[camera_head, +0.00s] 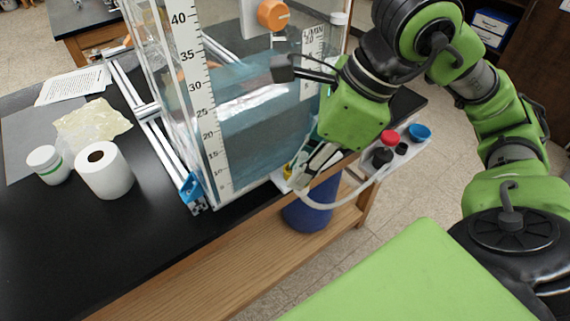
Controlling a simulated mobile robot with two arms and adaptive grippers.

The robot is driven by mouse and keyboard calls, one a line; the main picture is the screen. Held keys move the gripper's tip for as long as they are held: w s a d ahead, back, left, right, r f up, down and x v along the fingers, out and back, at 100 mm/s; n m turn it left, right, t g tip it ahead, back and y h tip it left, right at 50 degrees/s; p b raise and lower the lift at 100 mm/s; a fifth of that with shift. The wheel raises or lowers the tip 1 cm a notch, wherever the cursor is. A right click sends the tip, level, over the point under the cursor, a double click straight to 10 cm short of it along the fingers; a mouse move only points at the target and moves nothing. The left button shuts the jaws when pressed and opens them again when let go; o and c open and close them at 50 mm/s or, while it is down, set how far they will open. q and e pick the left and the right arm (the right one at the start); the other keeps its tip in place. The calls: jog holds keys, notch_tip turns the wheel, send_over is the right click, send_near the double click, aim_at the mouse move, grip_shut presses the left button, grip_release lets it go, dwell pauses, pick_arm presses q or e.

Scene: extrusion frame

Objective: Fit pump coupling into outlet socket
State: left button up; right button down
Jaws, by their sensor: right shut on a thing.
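My right gripper (306,172) reaches down from the right to the lower right corner of the clear tank (235,140). It is shut on a small pale piece at the end of the white hose (335,204), which I take to be the pump coupling; the fingers hide most of it. A small yellow part (287,170) shows at the tank's lower corner beside the fingertips. It may be the outlet socket, but I cannot tell whether the coupling touches it. My left gripper is not in view.
A white shelf (410,150) with red, black and blue caps stands right of the gripper. A blue container (308,212) sits below the bench edge.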

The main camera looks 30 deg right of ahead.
jog(key=shift+w+d+m, duration=0.15)
jog(key=shift+w+m, duration=0.1)
jog(key=shift+m, duration=0.05)
jog(key=w+d+f+p, duration=0.1)
jog(key=w+d+f, duration=0.1)
jog(key=w+f, duration=0.2)
jog(key=w+d+f+p, duration=0.2)
jog(key=w+f, duration=0.2)
jog(key=w+d+f+p, duration=0.2)
jog(key=w+f, duration=0.1)
jog(key=f, duration=0.1)
jog(key=shift+w+d+f, duration=0.15)
jog(key=shift+w+f, duration=0.05)
jog(key=shift+w, duration=0.2)
jog(key=shift+f, duration=0.15)
jog(key=shift+f, duration=0.2)
jog(key=c, duration=2.2)
grip_release()
jog(key=shift+o, duration=0.2)
jog(key=shift+r, duration=0.1)
